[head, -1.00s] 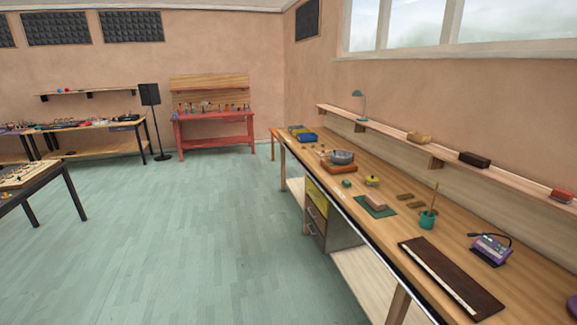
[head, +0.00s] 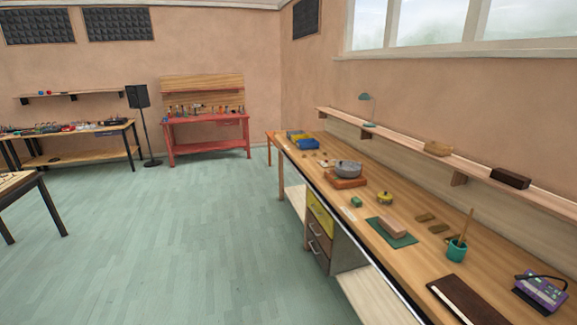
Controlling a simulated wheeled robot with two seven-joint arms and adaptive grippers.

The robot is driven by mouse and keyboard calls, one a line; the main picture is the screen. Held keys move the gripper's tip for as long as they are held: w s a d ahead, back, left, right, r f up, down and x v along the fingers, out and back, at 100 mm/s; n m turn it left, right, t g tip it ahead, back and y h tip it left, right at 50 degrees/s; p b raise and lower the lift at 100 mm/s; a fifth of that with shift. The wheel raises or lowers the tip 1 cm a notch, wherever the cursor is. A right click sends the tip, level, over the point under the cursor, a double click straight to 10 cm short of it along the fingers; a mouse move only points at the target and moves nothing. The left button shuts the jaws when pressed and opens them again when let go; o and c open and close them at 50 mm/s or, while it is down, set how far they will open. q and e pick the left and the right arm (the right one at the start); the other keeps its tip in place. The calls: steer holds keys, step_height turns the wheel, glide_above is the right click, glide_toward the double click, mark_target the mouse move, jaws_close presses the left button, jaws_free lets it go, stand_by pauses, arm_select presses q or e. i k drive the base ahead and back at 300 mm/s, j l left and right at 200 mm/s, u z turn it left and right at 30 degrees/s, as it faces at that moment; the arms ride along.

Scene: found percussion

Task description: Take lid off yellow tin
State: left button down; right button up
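A small round yellow tin (head: 385,199) stands on the long wooden workbench (head: 408,264) along the right wall. A small dark knob-like part shows on its top, and the lid appears to be on, though it is too small to be certain. The tin is between a grey bowl-like object (head: 348,169) and a pinkish block (head: 392,226) on a green mat. Neither of my grippers is in view.
A teal cup (head: 456,251) with a stick, a purple device (head: 541,294) and a dark board (head: 463,301) lie nearer on the bench. A small green block (head: 356,202) is left of the tin. The green floor (head: 180,255) left of the bench is clear.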

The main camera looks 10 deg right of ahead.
mark_target(385, 196)
steer(key=i, duration=0.8)
steer(key=i+j+z, duration=0.1)
steer(key=i+z, duration=0.25)
steer(key=i, duration=0.2)
steer(key=i+j+z, duration=0.35)
steer(key=i, duration=0.15)
steer(key=i+j+z, duration=0.35)
steer(key=i, duration=0.15)
